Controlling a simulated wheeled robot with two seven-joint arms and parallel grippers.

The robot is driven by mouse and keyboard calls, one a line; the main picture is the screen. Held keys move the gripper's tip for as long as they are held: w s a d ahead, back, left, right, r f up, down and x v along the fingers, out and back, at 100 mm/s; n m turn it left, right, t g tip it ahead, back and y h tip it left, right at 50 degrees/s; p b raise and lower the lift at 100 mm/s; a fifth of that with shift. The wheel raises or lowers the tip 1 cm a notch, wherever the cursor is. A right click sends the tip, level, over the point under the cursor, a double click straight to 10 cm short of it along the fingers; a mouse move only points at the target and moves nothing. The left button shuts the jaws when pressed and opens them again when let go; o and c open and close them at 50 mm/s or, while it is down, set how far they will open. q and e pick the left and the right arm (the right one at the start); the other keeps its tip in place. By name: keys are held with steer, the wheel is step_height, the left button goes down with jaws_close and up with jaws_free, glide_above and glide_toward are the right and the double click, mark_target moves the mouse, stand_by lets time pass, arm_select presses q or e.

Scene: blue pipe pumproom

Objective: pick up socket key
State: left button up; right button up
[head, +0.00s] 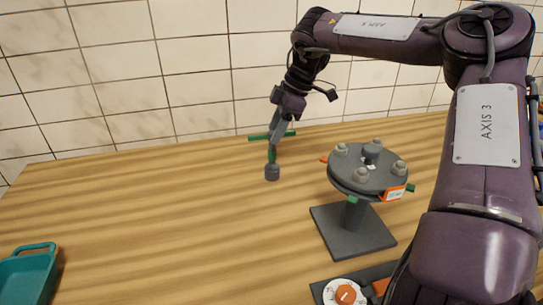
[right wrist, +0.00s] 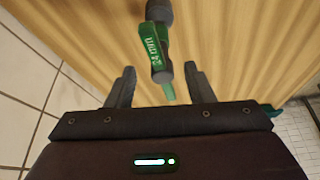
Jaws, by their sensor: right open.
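The socket key (head: 272,155) stands upright on the wooden table, with a dark socket at its foot, a green shaft and a green crossbar at the top. My right gripper (head: 278,132) is at the top of the key, in front of the crossbar. In the right wrist view the key (right wrist: 155,42) reaches in from the top, and its end lies between the two spread fingers of the right gripper (right wrist: 160,82). The fingers are open, with gaps on both sides of the key. My left gripper is not in view.
A grey flange stand (head: 352,240) with several bolts and an orange tag stands right of the key. A panel with a white dial and orange knob (head: 345,294) is at the front. A teal tray (head: 28,272) is at the left edge. The tiled wall (head: 110,75) is close behind.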

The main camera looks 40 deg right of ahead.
mark_target(270, 162)
steer(key=x, duration=0.6)
steer(key=shift+s, duration=0.2)
jaws_close()
